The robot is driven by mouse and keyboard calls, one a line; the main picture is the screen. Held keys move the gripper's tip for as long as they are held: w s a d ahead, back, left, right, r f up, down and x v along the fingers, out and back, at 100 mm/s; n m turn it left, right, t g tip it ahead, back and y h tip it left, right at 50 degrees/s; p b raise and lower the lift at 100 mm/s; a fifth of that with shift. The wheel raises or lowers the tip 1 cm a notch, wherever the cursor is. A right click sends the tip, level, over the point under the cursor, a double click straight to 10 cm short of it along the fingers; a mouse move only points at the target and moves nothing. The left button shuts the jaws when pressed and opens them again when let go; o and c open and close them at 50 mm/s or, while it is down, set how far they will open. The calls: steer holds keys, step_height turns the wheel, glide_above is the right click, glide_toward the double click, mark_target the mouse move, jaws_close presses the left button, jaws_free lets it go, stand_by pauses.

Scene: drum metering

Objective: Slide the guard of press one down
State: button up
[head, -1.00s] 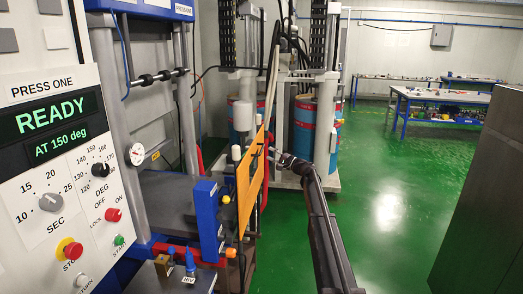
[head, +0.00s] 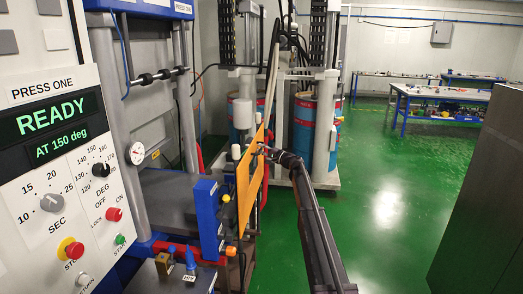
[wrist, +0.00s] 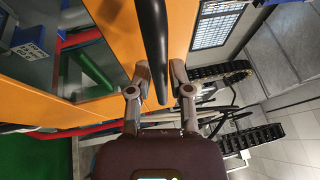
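The guard of press one (head: 253,178) is an orange-framed panel, seen nearly edge-on in the head view beside the press opening. In the wrist view its orange frame (wrist: 105,38) fills much of the upper part, with a clear pane. A black bar handle (wrist: 153,40) stands out from the frame. My gripper (wrist: 161,72) is open, with one finger on each side of the handle. Gaps show between fingers and bar. In the head view my gripper (head: 267,151) is small and dark at the guard's right side.
The control panel of press one (head: 60,150) stands at the left and reads READY, AT 150 deg. Blue and red drums (head: 304,125) stand behind the guard. A dark cabinet (head: 482,200) is at the right. Green floor (head: 390,215) lies open between.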

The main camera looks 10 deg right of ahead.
jaws_close()
steer(key=shift+f, duration=0.15)
step_height(320, 180, down, 37)
steer(key=b, duration=3.7)
steer(key=shift+s+a, duration=0.1)
steer(key=shift+s, duration=0.05)
steer(key=o, duration=0.6)
jaws_free()
steer(key=shift+f, duration=0.2)
steer(key=shift+o, duration=0.2)
steer(key=shift+r, duration=0.15)
